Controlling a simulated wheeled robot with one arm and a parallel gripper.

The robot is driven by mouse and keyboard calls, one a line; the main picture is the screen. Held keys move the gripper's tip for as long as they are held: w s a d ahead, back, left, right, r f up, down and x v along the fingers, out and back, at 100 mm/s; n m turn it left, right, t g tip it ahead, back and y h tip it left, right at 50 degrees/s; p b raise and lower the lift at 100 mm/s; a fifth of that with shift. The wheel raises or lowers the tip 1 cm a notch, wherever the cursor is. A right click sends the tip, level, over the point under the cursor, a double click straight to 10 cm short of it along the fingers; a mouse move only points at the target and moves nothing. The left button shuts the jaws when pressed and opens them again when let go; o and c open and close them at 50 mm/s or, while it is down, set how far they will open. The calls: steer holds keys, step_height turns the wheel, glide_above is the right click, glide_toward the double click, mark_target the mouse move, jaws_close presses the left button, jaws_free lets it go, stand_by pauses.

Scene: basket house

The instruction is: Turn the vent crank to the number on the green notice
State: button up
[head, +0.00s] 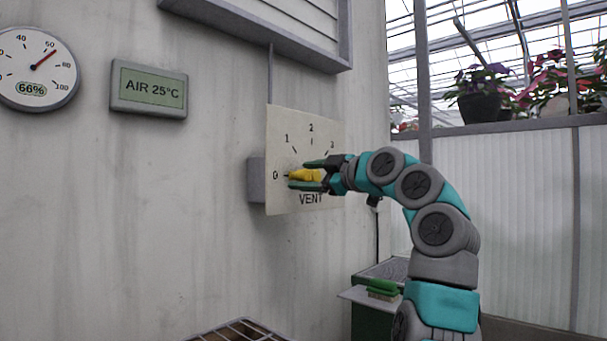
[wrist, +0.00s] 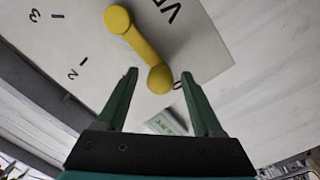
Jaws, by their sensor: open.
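The yellow vent crank (head: 305,175) is on a pale plate (head: 333,130) marked VENT, with 0, 1, 2 and 3 visible around it. Its arm points left, toward the 0. In the wrist view the yellow crank (wrist: 140,48) has one round end on the plate and its outer end close to the 0. My gripper (head: 298,173) is open at the crank. In the wrist view my gripper's (wrist: 158,73) fingers stand on either side of the crank's outer end, with gaps visible. I see no green notice with a number in either view.
A grey display (head: 149,90) reading AIR 25°C and a round 66% gauge (head: 38,68) are on the wall to the left. A green brush (head: 383,288) lies on a small shelf below. A wire rack (head: 240,330) is at the bottom. Potted plants (head: 480,95) stand behind right.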

steer(key=shift+w+a, duration=0.3)
steer(key=shift+c, duration=0.2)
jaws_close()
stand_by(1.1)
